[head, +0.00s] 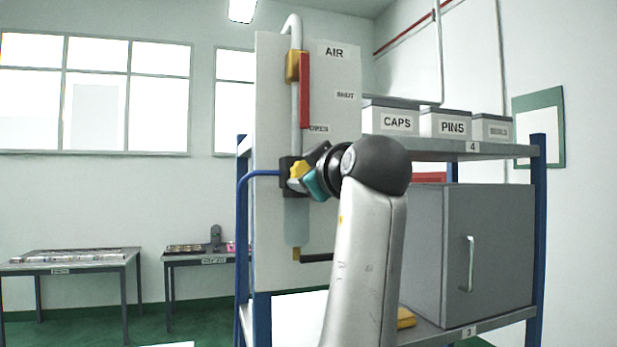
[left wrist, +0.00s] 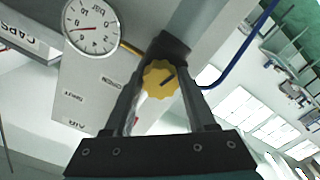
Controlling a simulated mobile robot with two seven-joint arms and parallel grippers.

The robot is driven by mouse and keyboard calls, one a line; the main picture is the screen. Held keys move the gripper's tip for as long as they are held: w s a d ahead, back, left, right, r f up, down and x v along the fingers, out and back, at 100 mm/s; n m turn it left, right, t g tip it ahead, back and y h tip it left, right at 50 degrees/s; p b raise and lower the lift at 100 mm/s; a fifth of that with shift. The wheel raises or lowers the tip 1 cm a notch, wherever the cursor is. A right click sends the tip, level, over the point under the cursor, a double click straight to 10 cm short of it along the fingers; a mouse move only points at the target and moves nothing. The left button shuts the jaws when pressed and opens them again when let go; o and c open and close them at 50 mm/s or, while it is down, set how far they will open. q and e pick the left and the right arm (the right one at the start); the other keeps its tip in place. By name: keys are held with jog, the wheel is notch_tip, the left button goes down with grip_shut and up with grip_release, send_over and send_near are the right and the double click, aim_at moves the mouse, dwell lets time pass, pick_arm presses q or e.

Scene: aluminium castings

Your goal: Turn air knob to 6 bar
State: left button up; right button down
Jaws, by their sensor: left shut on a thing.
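The yellow air knob (left wrist: 160,78) is a scalloped wheel with a dark mark on its face. In the left wrist view it sits between the two fingers of my left gripper (left wrist: 161,84), which is shut on it. The knob also shows in the head view (head: 297,171), partly hidden by my left gripper (head: 301,178). The round white pressure gauge (left wrist: 91,26) is beside the knob in the wrist view, turned nearly upside down. Its red needle points left; I cannot read the exact value. In the head view the gauge is hidden behind my arm.
The AIR panel (head: 272,110) carries a vertical pipe with a red lever (head: 305,91). A blue hose (head: 243,205) runs to the regulator from the left. To the right, a shelf holds labelled bins (head: 390,118) and a grey cabinet (head: 490,255) close beside my arm.

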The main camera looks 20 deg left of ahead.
pick_arm(q)
jog(key=shift+n, duration=1.5)
jog(key=o, duration=1.3)
jog(key=shift+o, duration=0.2)
jog(key=b+v, duration=0.5)
jog(key=v, duration=1)
jog(key=shift+d, duration=0.1)
